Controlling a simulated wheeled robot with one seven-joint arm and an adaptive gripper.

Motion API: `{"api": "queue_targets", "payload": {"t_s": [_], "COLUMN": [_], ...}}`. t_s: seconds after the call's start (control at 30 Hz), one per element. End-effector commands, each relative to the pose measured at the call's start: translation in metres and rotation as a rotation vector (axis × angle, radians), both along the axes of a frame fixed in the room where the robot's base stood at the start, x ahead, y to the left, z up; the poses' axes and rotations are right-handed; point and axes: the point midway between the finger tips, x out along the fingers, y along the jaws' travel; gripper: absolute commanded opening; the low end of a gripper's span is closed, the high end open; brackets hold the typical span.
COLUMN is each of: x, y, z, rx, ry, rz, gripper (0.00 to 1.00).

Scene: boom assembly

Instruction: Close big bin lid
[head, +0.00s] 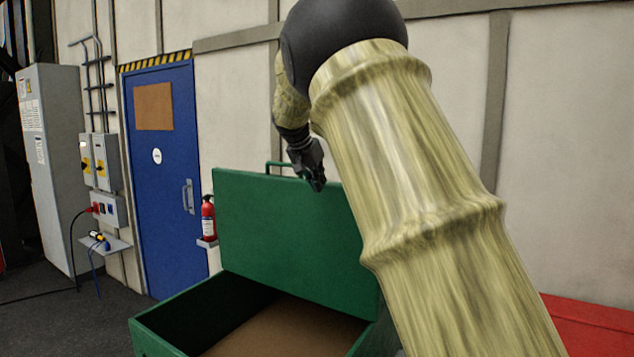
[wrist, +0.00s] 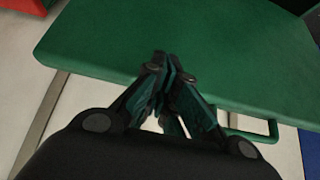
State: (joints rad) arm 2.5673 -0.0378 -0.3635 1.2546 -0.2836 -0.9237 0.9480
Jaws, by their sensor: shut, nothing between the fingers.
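The big green bin (head: 165,324) stands open, with a brown bottom visible inside. Its green lid (head: 268,222) stands raised, nearly upright, at the back, with a thin handle (head: 280,164) on its top edge. My gripper (head: 318,186) is at the lid's top edge, right of the handle. In the wrist view my gripper (wrist: 168,62) is shut and empty, its fingertips over the lid (wrist: 200,45) near its edge. The handle (wrist: 262,128) shows there to the right of the fingers. I cannot tell whether the fingers touch the lid. My arm hides the lid's right side.
A blue door (head: 165,190) and a red fire extinguisher (head: 208,218) are behind the bin to the left. Grey electrical cabinets (head: 50,160) stand farther left. A red surface (head: 600,325) lies at the lower right. A pale wall is behind.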

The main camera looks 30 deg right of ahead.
Motion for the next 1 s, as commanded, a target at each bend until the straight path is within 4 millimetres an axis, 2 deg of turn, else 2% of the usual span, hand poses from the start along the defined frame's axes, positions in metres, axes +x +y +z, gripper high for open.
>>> {"api": "queue_targets", "payload": {"t_s": [0.17, 0.47, 0.5, 0.67, 1.0], "x": [0.003, 0.014, 0.014, 0.008, -0.001], "y": [-0.007, -0.035, -0.033, -0.028, -0.012], "z": [0.002, 0.004, 0.005, 0.023, 0.071], "rx": [0.001, 0.001, 0.000, -0.001, 0.000], "ry": [0.000, 0.000, -0.003, -0.002, -0.003], "rz": [0.000, 0.001, 0.003, 0.000, 0.000], "gripper": [0.00, 0.00, 0.00, 0.00, 0.00]}}
